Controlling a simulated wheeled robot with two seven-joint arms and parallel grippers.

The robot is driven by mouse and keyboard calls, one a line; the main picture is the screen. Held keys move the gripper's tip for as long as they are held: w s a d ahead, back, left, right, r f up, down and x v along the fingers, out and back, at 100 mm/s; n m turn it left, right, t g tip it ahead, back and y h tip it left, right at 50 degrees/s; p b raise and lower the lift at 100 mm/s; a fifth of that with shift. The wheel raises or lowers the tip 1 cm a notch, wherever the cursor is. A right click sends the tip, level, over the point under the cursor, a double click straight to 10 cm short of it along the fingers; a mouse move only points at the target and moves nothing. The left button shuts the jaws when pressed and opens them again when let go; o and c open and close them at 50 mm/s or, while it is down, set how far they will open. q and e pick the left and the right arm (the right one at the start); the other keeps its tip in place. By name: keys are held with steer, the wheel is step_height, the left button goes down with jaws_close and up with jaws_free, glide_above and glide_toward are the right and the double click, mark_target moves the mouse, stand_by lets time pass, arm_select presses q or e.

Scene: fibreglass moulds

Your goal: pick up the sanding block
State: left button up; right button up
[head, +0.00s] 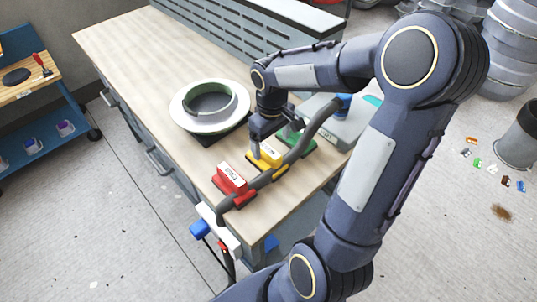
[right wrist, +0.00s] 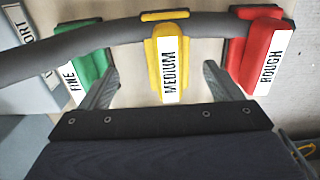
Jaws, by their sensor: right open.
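Three sanding blocks stand in a row on the workbench. The yellow block (head: 268,154) is marked MEDIUM in the right wrist view (right wrist: 168,62). The red block (head: 231,180) is marked ROUGH there (right wrist: 262,52). The green block (head: 296,141) is marked FINE there (right wrist: 90,58). My right gripper (head: 257,151) is open at the yellow block. In the right wrist view its fingers (right wrist: 160,75) stand apart, one on each side of the yellow block's labelled end, with gaps. I cannot tell its height over the bench. My left gripper is not in view.
A thick grey hose (head: 298,148) runs along the row and crosses the yellow block (right wrist: 60,46). A round white-rimmed mould (head: 184,116) stands on the workbench (head: 130,50) to the left. A grey case (head: 335,128) lies behind the green block. The bench's left part is clear.

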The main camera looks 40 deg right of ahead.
mark_target(267, 157)
steer(key=f, duration=0.4)
steer(key=a+f, duration=0.1)
steer(key=f, duration=0.1)
steer(key=shift+w+f+p, duration=0.3)
steer(key=shift+w+p, duration=0.05)
steer(key=c, duration=1.2)
